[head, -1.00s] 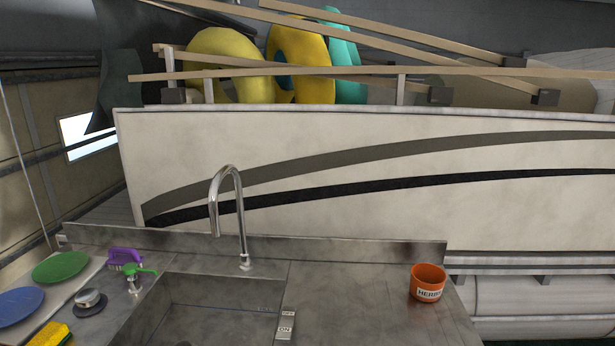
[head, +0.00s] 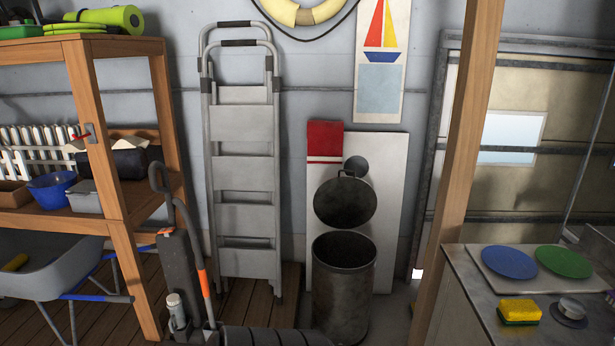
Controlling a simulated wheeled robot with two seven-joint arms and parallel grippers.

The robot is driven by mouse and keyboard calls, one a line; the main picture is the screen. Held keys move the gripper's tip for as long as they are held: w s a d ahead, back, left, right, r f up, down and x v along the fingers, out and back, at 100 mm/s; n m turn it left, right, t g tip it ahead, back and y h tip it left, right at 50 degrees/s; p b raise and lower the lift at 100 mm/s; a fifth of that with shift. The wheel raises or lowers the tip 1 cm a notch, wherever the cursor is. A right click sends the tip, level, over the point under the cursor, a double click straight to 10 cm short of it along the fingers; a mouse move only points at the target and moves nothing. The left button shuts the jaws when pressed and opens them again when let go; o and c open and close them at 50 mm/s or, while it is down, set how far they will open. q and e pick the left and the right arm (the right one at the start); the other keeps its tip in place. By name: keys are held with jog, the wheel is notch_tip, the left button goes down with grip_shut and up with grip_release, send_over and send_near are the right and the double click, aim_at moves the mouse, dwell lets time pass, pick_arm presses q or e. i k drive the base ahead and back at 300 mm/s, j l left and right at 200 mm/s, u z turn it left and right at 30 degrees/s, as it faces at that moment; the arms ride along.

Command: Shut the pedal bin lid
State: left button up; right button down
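The pedal bin (head: 343,285) is a dark metal cylinder standing on the floor right of the middle in the head view. Its round dark lid (head: 345,202) is open and stands up above the rim at the back. The bin's mouth shows as a dark opening. The bin's foot and any pedal are not visible. Neither of my grippers is in view.
A grey stepladder (head: 243,160) leans on the wall left of the bin. A wooden post (head: 462,150) and the counter (head: 470,290) lie to the right. A wooden shelf (head: 115,190) and wheelbarrow (head: 50,265) are left.

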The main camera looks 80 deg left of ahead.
aim_at(340, 202)
jog(key=u, duration=2.25)
jog(key=i+z, duration=0.25)
jog(key=i, duration=0.4)
jog(key=i+j+z, duration=0.1)
jog(key=i+z, duration=0.15)
jog(key=i, duration=0.4)
